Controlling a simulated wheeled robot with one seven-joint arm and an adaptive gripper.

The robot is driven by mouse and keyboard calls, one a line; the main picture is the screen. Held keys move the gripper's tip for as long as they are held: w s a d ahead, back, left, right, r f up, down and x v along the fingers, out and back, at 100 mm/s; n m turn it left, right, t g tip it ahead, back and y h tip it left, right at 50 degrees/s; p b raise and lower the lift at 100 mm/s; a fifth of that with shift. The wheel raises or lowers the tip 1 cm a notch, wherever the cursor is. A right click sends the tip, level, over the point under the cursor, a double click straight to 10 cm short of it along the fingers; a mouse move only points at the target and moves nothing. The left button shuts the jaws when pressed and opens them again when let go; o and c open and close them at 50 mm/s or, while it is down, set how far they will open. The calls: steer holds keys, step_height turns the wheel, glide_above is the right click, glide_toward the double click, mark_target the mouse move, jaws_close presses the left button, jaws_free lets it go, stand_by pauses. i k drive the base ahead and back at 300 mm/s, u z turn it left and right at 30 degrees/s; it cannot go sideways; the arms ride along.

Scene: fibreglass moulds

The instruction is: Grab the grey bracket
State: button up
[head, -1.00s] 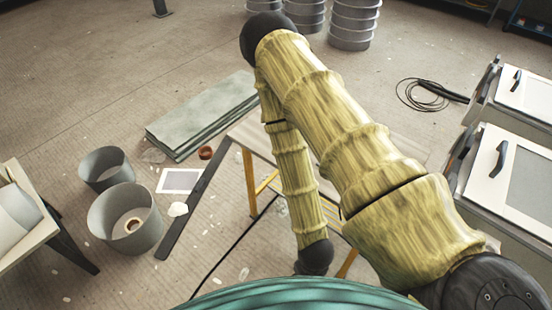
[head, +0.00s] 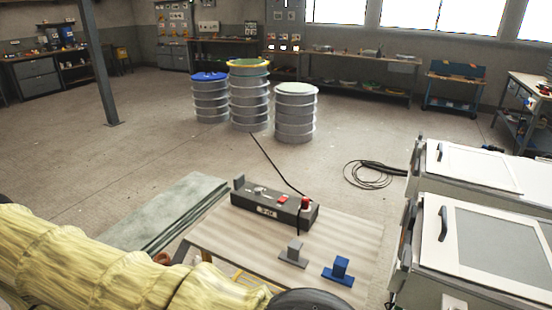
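The grey bracket (head: 293,253) stands on the wooden-topped table, with a flat base and an upright block. It sits in front of the dark control box and to the left of a similar blue bracket (head: 340,271). My gripper is not in view. Only my yellow-sleeved arm and a dark joint show along the lower left and bottom edge, in front of the table's near edge.
The table (head: 225,240) also carries a dark box (head: 273,206) with a red knob and a cable. White-lidded cabinets (head: 485,245) stand close on the right. Grey-green sheets (head: 165,213) lie at left. Drums (head: 295,112) stand behind, with open floor between.

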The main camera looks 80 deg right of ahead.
mark_target(292, 257)
steer(key=k, duration=0.6)
steer(key=z, duration=1.7)
